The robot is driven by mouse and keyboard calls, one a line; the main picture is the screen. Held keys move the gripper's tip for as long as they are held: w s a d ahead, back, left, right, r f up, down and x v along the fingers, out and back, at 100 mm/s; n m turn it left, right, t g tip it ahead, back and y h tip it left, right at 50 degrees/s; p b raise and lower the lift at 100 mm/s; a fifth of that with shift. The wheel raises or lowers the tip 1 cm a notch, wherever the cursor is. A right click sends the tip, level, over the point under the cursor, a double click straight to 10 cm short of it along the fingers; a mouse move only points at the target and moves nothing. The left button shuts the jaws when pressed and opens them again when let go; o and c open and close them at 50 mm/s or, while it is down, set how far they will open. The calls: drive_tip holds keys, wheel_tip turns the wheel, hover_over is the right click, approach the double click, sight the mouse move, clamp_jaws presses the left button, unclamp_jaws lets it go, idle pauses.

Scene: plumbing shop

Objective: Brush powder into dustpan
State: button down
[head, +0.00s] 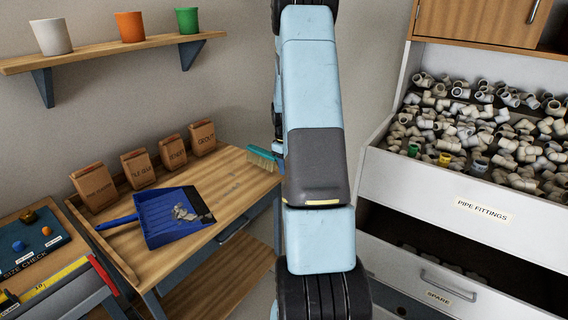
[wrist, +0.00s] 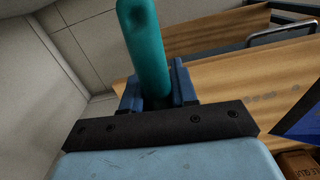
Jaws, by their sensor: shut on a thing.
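My gripper (wrist: 157,88) is shut on the teal handle of the brush (wrist: 145,45) in the wrist view. In the head view the brush (head: 262,158) shows its pale bristles at the table's back right, beside my arm, which hides most of my gripper. The blue dustpan (head: 157,232) lies on the wooden table, its handle to the left. Grey powder (head: 184,213) sits in clumps inside the pan. A few small grey specks (wrist: 262,97) lie on the table between the brush and the pan. A corner of the dustpan (wrist: 303,122) shows at the wrist view's right edge.
Several brown paper bags (head: 95,187) stand along the back of the table (head: 215,165). A wall shelf (head: 110,55) holds three cups. A white pipe-fittings bin (head: 455,190) stands to the right. A lower bench (head: 45,250) is at the left.

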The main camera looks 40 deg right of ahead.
wheel_tip(320, 180, down, 5)
drive_tip(key=a, duration=1.3)
drive_tip(key=s+a, duration=0.1)
drive_tip(key=a, duration=2.3)
drive_tip(key=shift+s+a+r, duration=0.2)
drive_tip(key=shift+s+r, duration=0.1)
drive_tip(key=shift+s, duration=0.05)
wheel_tip(320, 180, up, 5)
drive_tip(key=shift+w+f, duration=0.1)
drive_tip(key=shift+f, duration=0.05)
drive_tip(key=d+r, duration=0.4)
drive_tip(key=d, duration=0.2)
drive_tip(key=shift+r, duration=0.1)
